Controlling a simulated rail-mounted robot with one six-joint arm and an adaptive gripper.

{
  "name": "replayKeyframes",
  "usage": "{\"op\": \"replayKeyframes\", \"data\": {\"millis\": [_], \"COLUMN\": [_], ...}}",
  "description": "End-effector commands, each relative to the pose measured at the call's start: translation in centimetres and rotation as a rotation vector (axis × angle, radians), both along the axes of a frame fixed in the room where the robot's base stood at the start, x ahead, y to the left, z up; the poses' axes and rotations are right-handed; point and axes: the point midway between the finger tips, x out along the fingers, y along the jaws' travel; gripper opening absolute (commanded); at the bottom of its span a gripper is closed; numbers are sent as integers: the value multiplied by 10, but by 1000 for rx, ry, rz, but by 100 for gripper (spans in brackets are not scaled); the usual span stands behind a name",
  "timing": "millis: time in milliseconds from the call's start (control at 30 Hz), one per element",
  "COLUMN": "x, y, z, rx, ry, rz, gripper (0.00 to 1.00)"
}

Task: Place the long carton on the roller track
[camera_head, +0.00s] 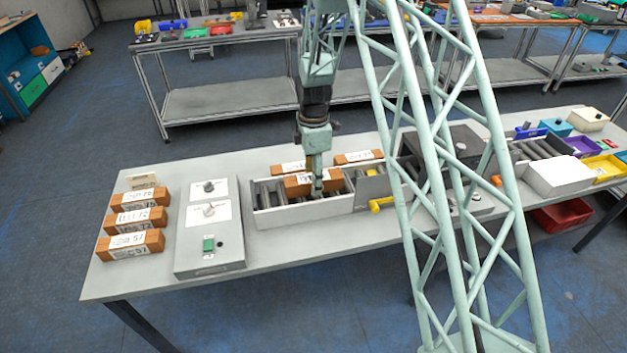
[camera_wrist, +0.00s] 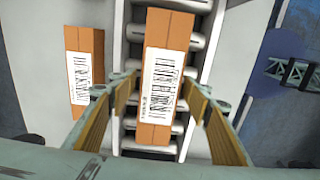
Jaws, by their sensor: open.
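A long brown carton (camera_head: 298,186) with a white barcode label lies on the rollers of the roller track (camera_head: 262,217). In the wrist view, the carton (camera_wrist: 166,30) lies label up across dark gaps between the grey rollers (camera_wrist: 213,22). My gripper (camera_head: 317,184) is down at the carton. In the wrist view, the fingers of my gripper (camera_wrist: 161,88) are spread on either side of the carton; they appear open, with a gap at least on the left.
Another brown carton (camera_wrist: 84,45) lies beside the track, behind it in the head view. Several cartons (camera_head: 137,219) stand in a column at the table's left, beside a grey panel box (camera_head: 209,262). A yellow handle (camera_head: 381,203) juts out right of the track.

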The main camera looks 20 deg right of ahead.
Motion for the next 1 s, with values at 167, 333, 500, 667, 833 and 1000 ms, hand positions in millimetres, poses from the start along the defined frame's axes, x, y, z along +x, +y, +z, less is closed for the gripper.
{"op": "replayKeyframes", "data": {"millis": [167,333,500,667,833,1000], "x": [1,1,1,1,1,1], "y": [0,0,0,0,0,0], "z": [13,32,54,75,95,111], "rx": [0,0,0,0,0,0], "ry": [-2,-3,-3,-3,-2,-1], "rz": [0,0,0,0,0,0], "gripper": [45,45,45,45,45,45]}}
